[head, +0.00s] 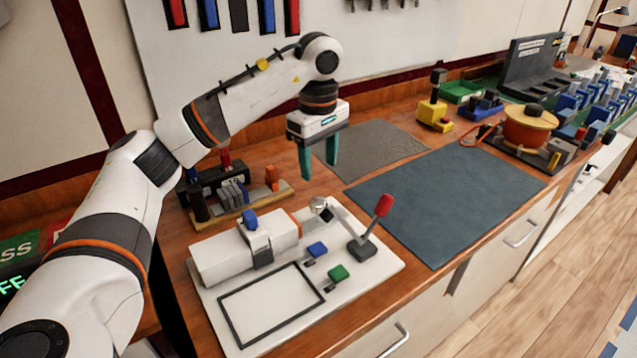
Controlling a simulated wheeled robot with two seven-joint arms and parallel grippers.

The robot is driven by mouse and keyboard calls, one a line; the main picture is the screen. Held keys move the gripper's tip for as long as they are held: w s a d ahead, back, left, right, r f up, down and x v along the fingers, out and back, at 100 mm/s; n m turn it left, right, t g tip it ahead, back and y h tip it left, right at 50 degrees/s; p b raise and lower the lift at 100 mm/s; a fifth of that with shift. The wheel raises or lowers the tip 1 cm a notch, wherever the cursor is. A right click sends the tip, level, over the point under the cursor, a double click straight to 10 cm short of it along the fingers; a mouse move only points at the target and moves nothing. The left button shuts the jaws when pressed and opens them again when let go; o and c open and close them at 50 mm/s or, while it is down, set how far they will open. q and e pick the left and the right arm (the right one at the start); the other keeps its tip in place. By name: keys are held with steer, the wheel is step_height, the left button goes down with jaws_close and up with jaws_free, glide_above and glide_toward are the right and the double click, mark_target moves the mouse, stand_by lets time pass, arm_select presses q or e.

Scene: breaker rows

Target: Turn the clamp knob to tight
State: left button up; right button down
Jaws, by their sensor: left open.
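A white board (372,274) lies on the near part of the wooden bench. On it is a long white block (221,259) with a dark bracket over it, topped by a blue knob (250,218). This looks like the clamp knob, but I see no readable tight mark. My left gripper (319,170) points down, open and empty, with its teal fingers apart. It is above and behind the board, to the right of the blue knob and not touching it. My right gripper is not in view.
A red-handled lever (372,226) stands up at the board's right side, near a blue switch (316,250) and a green switch (338,273). A wooden rack with dark breakers (233,193) sits behind the board. A blue-grey mat (445,202) to the right is bare.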

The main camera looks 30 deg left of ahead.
arm_select(q)
step_height(320, 180, up, 3)
steer(key=shift+f, duration=0.1)
steer(key=shift+p, duration=0.3)
